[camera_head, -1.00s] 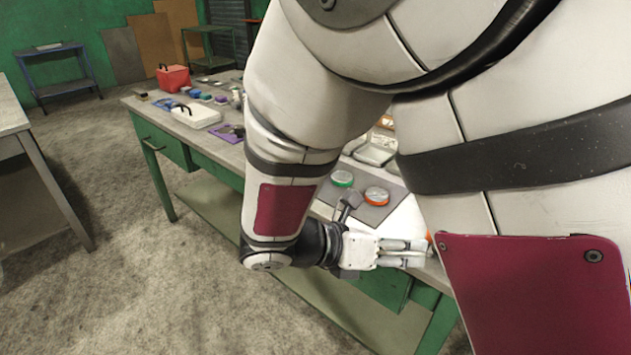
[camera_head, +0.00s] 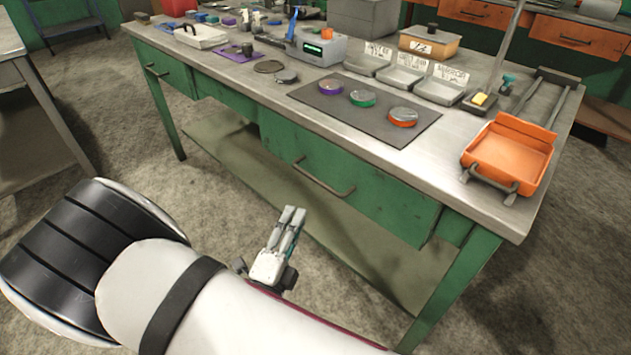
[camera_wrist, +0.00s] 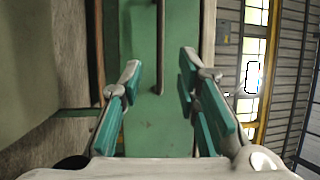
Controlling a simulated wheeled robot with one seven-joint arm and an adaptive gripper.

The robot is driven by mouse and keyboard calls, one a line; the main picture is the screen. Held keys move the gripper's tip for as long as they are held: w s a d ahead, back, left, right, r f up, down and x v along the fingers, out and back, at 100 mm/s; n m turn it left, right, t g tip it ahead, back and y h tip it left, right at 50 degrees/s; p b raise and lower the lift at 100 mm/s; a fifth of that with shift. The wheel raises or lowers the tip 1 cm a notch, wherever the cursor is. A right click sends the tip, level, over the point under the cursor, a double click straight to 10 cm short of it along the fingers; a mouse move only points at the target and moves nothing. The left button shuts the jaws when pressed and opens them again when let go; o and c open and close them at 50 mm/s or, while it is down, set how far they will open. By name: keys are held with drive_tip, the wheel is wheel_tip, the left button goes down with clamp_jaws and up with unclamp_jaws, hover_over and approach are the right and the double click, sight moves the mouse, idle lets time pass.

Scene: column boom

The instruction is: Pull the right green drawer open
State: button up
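The right green drawer (camera_head: 375,205) is in the front of the workbench, with a dark bar handle (camera_head: 322,180) across it. It looks closed. My gripper (camera_head: 292,211) is in front of and below the handle in the head view, with its fingers pointing up toward the drawer. In the wrist view my gripper (camera_wrist: 160,64) is open, with a teal-padded finger on each side. The handle (camera_wrist: 160,50) shows as a dark bar between the fingertips, beyond them and apart from both. The green drawer front (camera_wrist: 150,135) fills the middle behind it.
Another green drawer (camera_head: 165,70) is at the bench's left end. The grey mat (camera_head: 420,122) on the benchtop (camera_head: 475,118) holds several coloured round pieces. An orange tray (camera_head: 510,150) sits at the right end. A green bench leg (camera_head: 455,290) stands right of the drawer. The floor in front is clear.

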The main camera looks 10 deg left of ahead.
sight(315, 178)
drive_tip(key=b+x, duration=0.2)
drive_tip(key=x, duration=1)
drive_tip(key=shift+w+d, duration=0.1)
drive_tip(key=shift+w, duration=0.1)
clamp_jaws()
